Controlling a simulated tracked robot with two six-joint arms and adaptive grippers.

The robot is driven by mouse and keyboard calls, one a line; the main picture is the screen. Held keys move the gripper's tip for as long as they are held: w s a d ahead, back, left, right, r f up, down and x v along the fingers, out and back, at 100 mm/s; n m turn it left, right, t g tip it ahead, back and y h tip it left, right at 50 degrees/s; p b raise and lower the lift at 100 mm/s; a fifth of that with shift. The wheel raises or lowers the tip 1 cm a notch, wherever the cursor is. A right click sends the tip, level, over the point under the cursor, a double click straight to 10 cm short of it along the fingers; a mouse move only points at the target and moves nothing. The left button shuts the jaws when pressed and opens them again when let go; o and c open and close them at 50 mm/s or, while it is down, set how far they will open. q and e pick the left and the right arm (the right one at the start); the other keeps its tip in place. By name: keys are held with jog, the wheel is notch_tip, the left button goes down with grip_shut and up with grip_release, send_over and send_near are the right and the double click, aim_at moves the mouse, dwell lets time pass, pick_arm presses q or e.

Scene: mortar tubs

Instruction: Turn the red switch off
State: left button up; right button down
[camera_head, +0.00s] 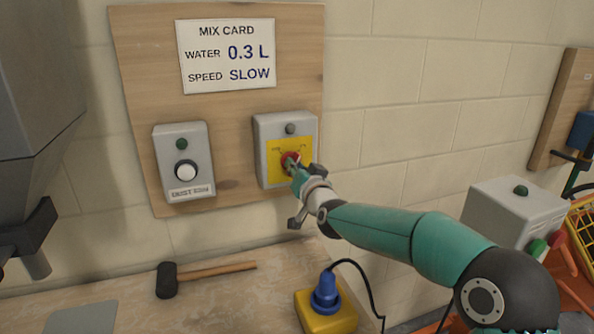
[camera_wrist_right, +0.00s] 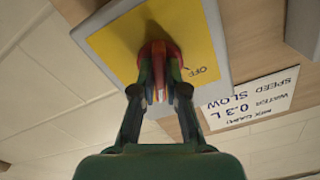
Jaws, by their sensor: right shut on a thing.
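The red switch (camera_head: 289,158) is a rotary knob on a yellow plate (camera_head: 275,150) on a grey box (camera_head: 264,122), fixed to a wooden board on the wall. My right gripper (camera_head: 296,170) reaches it from the lower right and is shut on it. In the right wrist view the fingers (camera_wrist_right: 160,92) close on the knob's grip, and the knob's red base (camera_wrist_right: 158,50) shows behind them. The word OFF (camera_wrist_right: 201,70) is readable on the yellow plate beside the knob. The fingers hide much of the knob, so I cannot tell its exact angle. My left gripper is not in view.
A box with a white button (camera_head: 186,172) is left of the switch box, below the mix card (camera_head: 227,54). A mallet (camera_head: 205,272) and a yellow block with a blue plug (camera_head: 326,293) are on the bench (camera_head: 232,302). A grey hopper (camera_head: 40,90) is at the left.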

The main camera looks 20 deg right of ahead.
jog(key=shift+f+n+p, duration=0.2)
jog(key=shift+n+p, duration=0.5)
jog(key=shift+n, duration=6.3)
jog(key=c, duration=1.2)
grip_release()
jog(key=shift+r, duration=0.1)
jog(key=s, duration=1.2)
jog(key=shift+d, duration=0.2)
